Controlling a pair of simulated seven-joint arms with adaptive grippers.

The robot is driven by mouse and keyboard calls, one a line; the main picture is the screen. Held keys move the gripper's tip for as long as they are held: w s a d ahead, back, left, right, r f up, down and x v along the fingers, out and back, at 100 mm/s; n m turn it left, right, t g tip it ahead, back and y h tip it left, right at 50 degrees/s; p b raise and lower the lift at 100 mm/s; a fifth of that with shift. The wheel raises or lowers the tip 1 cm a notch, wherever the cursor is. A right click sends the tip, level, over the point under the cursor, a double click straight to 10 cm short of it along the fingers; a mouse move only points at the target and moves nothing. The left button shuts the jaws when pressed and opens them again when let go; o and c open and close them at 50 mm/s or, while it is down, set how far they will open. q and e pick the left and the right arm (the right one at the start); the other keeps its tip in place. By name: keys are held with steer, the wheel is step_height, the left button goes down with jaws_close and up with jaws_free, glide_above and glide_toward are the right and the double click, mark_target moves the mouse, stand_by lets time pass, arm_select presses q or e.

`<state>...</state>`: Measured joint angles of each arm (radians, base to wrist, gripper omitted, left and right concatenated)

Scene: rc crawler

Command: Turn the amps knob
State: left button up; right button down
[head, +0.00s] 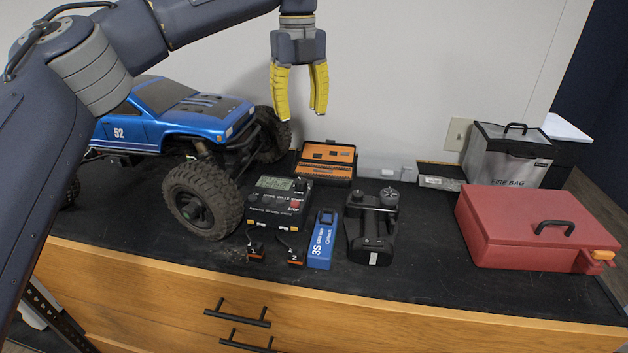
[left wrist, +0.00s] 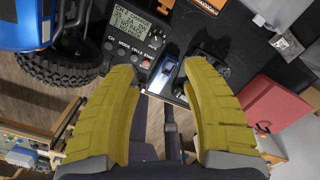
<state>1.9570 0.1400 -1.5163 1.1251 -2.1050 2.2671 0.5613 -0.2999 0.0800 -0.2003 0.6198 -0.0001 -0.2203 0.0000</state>
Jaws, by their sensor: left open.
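The charger (head: 279,202) is a dark box with a lit screen, standing on the black bench top beside the crawler's front wheel. Its amps knob (left wrist: 155,40) is a small round dark dial to the right of the screen (left wrist: 131,28) in the left wrist view. In the head view the knob (head: 300,185) is small and hard to make out. My left gripper (head: 302,113) has yellow fingers, points down and is open and empty. It hangs well above and behind the charger, touching nothing. In the left wrist view its open fingers (left wrist: 158,68) frame the charger's lower right side. My right gripper is not in view.
A blue crawler (head: 165,115) stands left of the charger. A blue battery (head: 321,240) and a black device with two round tops (head: 371,230) stand to its right, an open orange-black case (head: 327,160) behind. A red box (head: 535,225) and fire bag (head: 507,155) are farther right.

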arm_select(q)
steer(key=n, duration=0.3)
glide_toward(301, 180)
step_height(301, 180, down, 10)
steer(key=shift+w, duration=0.1)
stand_by(0.6)
steer(key=shift+o, duration=0.2)
steer(key=shift+d, duration=0.1)
jaws_close()
